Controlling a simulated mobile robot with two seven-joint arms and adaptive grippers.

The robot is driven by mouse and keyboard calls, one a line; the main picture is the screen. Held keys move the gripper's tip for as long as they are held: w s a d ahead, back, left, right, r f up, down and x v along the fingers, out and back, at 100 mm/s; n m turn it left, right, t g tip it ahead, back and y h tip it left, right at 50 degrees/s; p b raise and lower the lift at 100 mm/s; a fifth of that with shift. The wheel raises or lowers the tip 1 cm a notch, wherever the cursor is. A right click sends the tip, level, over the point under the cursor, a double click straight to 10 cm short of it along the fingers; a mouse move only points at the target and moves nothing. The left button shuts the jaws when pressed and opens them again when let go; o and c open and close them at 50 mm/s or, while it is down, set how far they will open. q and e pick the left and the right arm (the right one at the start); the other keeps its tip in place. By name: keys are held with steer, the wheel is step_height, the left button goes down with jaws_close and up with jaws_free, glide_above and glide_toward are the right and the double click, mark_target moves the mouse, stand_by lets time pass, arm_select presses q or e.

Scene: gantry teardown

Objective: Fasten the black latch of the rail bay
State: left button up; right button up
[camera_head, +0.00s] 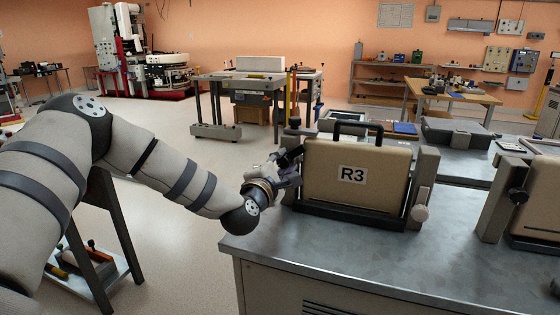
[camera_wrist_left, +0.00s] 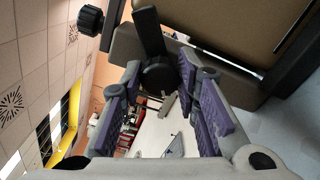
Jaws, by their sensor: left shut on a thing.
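The rail bay is a fixture on the grey bench, with a left post (camera_head: 291,190) and a right post (camera_head: 424,180). A tan module marked R3 (camera_head: 350,173) stands upright between them. My left gripper (camera_head: 288,163) is at the left post. In the left wrist view its purple-padded fingers (camera_wrist_left: 160,85) are shut on the black latch (camera_wrist_left: 152,35), a short lever with a round end. Its round end lies between the fingertips. In the head view my gripper mostly hides the latch. My right gripper is out of view.
Another bay (camera_head: 500,195) stands at the right. The front of the metal bench (camera_head: 360,260) is clear. A low trolley stands at lower left.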

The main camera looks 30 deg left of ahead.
arm_select(q)
steer(key=m+p, duration=0.1)
steer(key=m, duration=0.3)
steer(key=shift+r, duration=0.15)
steer(key=shift+m+p, duration=0.3)
steer(key=shift+m, duration=1.3)
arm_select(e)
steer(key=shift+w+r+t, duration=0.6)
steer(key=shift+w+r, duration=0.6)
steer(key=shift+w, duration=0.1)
arm_select(q)
steer(key=shift+f, duration=0.2)
steer(key=o, duration=1.2)
steer(key=shift+c, duration=0.2)
steer(key=shift+s, duration=0.1)
steer(key=v, duration=1.1)
steer(key=shift+s, duration=0.4)
